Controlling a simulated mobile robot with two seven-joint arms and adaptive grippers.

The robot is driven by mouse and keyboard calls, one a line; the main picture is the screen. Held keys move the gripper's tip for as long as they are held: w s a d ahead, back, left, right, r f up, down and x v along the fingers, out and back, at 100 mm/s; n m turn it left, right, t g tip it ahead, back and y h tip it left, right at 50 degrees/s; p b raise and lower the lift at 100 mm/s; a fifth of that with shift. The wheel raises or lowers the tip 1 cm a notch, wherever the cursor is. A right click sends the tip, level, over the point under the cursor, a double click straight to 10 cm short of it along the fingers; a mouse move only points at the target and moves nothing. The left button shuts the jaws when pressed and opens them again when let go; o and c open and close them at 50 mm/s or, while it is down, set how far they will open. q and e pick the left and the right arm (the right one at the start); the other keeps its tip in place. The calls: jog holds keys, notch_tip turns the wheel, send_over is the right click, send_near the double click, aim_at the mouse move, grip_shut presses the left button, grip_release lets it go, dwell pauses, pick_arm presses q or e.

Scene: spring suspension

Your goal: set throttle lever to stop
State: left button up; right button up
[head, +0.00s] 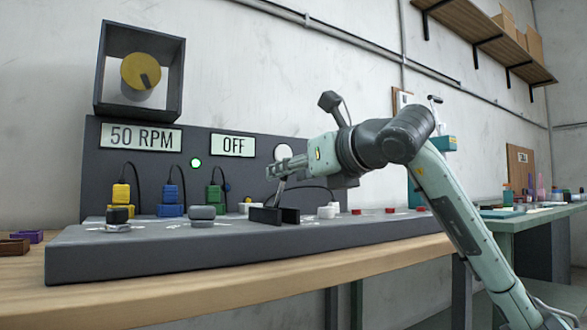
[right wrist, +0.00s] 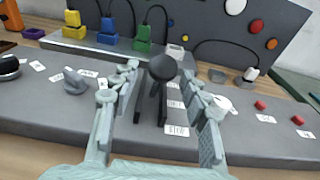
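The throttle lever stands on the sloped grey console. In the right wrist view its round black knob (right wrist: 162,68) sits on a dark shaft between two dark upright plates. In the head view the thin shaft (head: 279,193) rises beside the dark plates (head: 265,215), and its knob is hidden by my gripper. My right gripper (head: 277,170) is over the lever. In the right wrist view its two fingers (right wrist: 165,90) are apart, one on each side of the knob, with gaps visible. My left gripper is not in view.
The console (head: 140,252) lies on a wooden table (head: 220,288). A grey knob (right wrist: 75,82) is left of the lever and red buttons (right wrist: 260,105) are right. Yellow, blue and green plugs (head: 171,200) with cables stand behind. The displays read "50 RPM" (head: 141,138) and "OFF" (head: 233,145).

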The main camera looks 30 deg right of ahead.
jog(key=s+r, duration=0.2)
jog(key=s, duration=1)
jog(key=shift+d, duration=0.25)
jog(key=shift+s+f, duration=0.1)
